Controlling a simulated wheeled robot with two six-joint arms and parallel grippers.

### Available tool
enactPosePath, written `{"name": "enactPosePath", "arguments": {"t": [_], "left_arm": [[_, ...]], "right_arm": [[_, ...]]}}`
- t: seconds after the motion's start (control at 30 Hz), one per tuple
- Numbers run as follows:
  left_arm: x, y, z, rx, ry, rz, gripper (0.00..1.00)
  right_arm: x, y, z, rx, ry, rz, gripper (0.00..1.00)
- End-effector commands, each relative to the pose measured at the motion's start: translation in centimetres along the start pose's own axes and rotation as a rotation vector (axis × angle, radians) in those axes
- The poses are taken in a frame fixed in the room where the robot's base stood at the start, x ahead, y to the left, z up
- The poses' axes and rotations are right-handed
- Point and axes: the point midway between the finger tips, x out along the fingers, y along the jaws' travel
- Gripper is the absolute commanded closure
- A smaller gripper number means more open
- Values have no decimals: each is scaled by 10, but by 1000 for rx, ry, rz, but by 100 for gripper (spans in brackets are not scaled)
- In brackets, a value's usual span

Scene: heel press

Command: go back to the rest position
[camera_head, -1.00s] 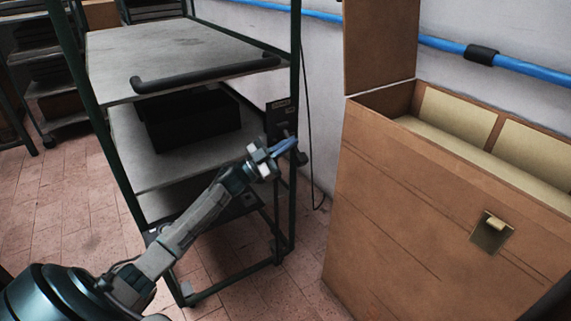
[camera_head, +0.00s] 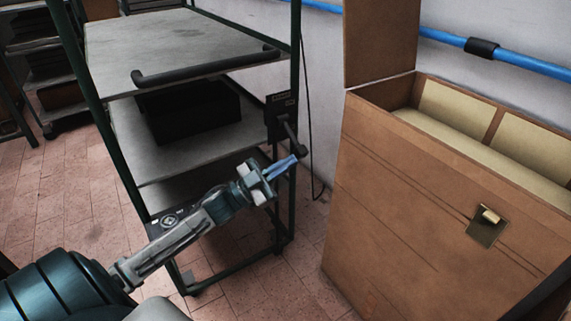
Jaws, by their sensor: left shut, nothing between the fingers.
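My left gripper (camera_head: 284,168) is at the middle of the head view, on an arm that comes in from the lower left. Its blue fingers are shut with nothing between them. The fingertips lie in the picture just below a black lever box (camera_head: 281,117) on the right post of a shelf cart. The lever's handle hangs down close to the fingertips; I cannot tell whether they touch. My right gripper is out of view.
The green-framed cart has grey shelves (camera_head: 190,50), a black push handle and a black bin (camera_head: 192,115). A large brown open box (camera_head: 430,210) stands to the right. A blue pipe (camera_head: 530,65) runs along the wall. Tiled floor (camera_head: 65,190) is clear at left.

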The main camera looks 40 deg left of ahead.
Motion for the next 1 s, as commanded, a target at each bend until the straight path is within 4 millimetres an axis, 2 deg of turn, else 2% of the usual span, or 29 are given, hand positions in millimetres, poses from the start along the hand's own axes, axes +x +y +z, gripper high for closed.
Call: {"name": "enactPosePath", "arguments": {"t": [0.33, 0.47, 0.57, 0.63, 0.8, 0.9, 1.0], "left_arm": [[0, 0, 0, 0, -1, -1, 100], [-5, 9, 8, -21, -43, -35, 100], [-17, 29, 23, -68, -147, -110, 100], [-32, 50, 37, -117, -262, -177, 100], [-86, 114, 64, -254, -607, -304, 100], [-118, 151, 69, -330, -795, -334, 100], [-143, 180, 67, -389, -936, -339, 100]], "right_arm": [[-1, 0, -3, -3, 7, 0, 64], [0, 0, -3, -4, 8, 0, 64], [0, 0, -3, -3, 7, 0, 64], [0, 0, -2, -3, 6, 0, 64], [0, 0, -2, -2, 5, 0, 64], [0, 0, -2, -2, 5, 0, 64], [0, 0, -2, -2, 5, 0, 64]]}}
